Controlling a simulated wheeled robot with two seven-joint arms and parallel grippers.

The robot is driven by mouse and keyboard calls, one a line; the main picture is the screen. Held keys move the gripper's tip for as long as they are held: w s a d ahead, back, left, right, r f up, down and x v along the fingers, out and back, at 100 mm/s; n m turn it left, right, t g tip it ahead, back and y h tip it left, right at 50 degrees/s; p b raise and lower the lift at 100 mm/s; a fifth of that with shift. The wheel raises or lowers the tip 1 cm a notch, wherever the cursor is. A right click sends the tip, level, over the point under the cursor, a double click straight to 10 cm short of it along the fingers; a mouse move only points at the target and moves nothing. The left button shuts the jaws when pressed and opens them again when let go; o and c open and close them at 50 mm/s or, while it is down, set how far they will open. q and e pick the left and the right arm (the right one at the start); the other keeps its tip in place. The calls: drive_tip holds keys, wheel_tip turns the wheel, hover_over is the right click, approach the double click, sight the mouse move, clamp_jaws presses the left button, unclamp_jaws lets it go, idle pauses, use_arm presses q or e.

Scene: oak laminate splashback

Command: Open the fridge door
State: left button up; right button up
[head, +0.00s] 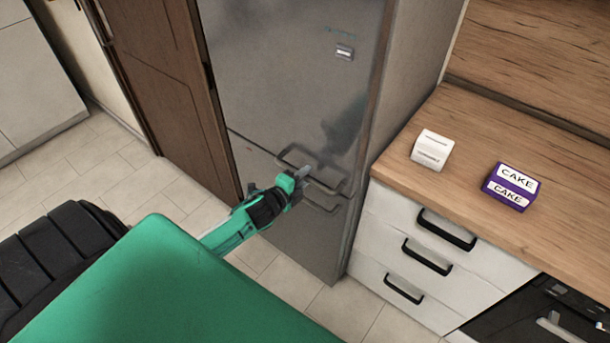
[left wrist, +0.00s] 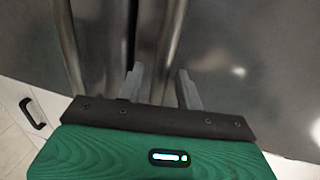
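The grey metal fridge (head: 290,80) stands upright with its doors shut. An upper door handle (head: 295,152) and a lower door handle (head: 322,207) sit close to the seam between the two doors. My left gripper (head: 304,176) is at the upper handle, partly covering it. In the left wrist view the gripper (left wrist: 160,88) is open, its two fingers apart. A metal handle bar (left wrist: 169,45) runs down between them; I cannot tell whether either finger touches it. My right gripper is not in view.
A wooden counter (head: 400,122) stands right of the fridge, holding a white box (head: 432,150) and a purple cake box (head: 511,187). White drawers (head: 440,225) with black handles are below it. A brown door (head: 165,75) is left of the fridge. Tiled floor (head: 130,170) lies clear.

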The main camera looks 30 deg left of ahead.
use_arm(q)
drive_tip(key=shift+w, duration=0.4)
clamp_jaws()
drive_tip(key=shift+s, duration=0.15)
